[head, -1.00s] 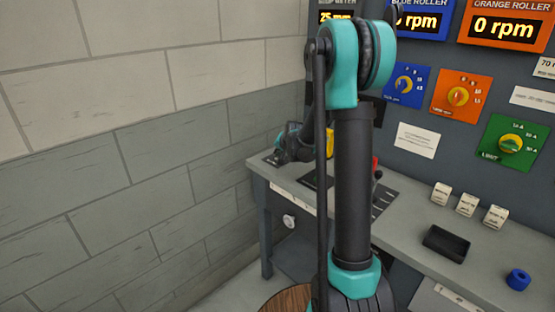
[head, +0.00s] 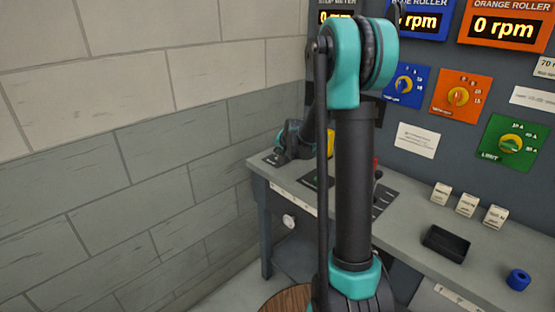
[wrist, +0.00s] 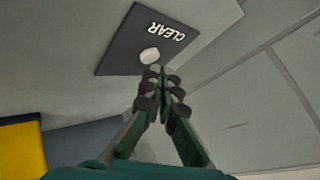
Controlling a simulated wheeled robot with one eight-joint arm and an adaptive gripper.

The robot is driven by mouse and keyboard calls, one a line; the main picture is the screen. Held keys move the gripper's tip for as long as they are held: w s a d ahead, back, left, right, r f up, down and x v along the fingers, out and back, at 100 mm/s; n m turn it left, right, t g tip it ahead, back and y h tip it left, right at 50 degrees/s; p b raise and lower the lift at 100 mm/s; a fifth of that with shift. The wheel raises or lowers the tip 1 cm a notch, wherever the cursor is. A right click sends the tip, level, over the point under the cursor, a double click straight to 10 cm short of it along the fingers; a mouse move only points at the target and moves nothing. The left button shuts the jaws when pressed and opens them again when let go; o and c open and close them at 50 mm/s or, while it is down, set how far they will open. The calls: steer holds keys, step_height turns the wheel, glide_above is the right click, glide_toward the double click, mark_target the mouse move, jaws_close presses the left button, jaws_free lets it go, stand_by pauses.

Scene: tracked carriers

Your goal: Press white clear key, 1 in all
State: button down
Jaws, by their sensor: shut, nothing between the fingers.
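The white clear key (wrist: 150,55) is a small round button on a dark plate (wrist: 116,46) with the word CLEAR, in the wrist view. My gripper (wrist: 158,72) is shut and empty. Its fingertips are just below the key in the picture, very close to it. I cannot tell whether they touch it. In the head view my wrist is over the far left end of the bench, and the key cannot be made out there.
The grey bench (head: 400,225) runs along the panel wall and meets a block wall (head: 150,150) at left. On it are a red-topped lever (head: 375,165), several white labelled blocks (head: 467,205), a black tray (head: 460,232) and a blue ring (head: 518,280). A yellow thing (wrist: 20,150) shows lower left.

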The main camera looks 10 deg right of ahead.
steer(key=shift+r, duration=0.25)
steer(key=shift+r, duration=2.5)
